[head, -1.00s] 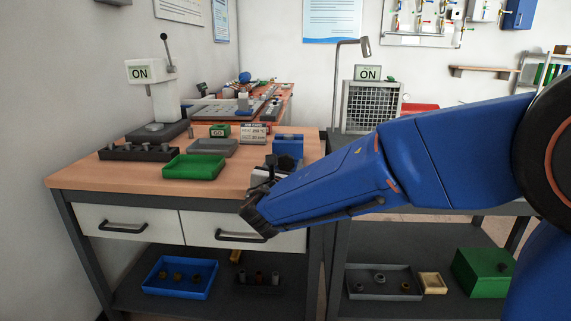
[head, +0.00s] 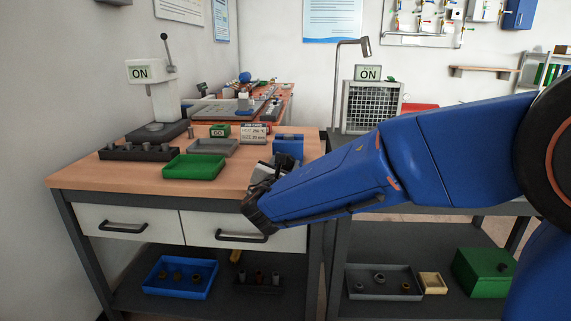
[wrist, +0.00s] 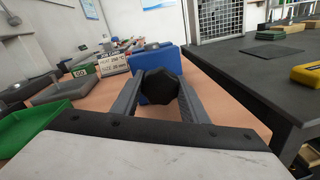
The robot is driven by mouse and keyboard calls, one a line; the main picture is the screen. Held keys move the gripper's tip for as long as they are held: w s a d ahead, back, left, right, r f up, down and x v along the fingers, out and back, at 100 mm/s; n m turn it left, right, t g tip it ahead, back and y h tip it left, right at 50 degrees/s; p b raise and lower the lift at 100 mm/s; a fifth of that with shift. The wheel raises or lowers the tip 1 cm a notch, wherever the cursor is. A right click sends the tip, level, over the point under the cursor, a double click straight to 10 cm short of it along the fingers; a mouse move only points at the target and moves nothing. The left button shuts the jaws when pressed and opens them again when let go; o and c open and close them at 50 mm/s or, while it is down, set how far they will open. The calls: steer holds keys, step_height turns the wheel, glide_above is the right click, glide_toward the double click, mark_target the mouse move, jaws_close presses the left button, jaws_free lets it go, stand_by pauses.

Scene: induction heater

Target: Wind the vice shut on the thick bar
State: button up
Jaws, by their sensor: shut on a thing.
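The blue vice (head: 288,147) stands at the right front of the wooden bench. It also shows in the wrist view (wrist: 148,93), straight ahead of my gripper (wrist: 160,88). My gripper is shut on the vice's dark many-sided knob (wrist: 161,87), with one grey finger on each side of it. In the head view my wrist hides most of the knob and fingers. I cannot make out the thick bar in the vice, and the jaw gap is hidden.
A green tray (head: 193,167) and a grey tray (head: 213,147) lie left of the vice. A job card (head: 252,133) and a green sign block (head: 220,131) stand behind. A dark-topped table (wrist: 262,70) is to the right, across a narrow gap.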

steer(key=shift+m, duration=0.9)
steer(key=o, duration=1)
steer(key=shift+s, duration=0.1)
steer(key=s, duration=0.5)
steer(key=s+a, duration=0.1)
steer(key=s, duration=0.5)
steer(key=s+a, duration=0.1)
steer(key=s, duration=0.5)
steer(key=shift+s+r, duration=0.1)
steer(key=shift+r, duration=0.15)
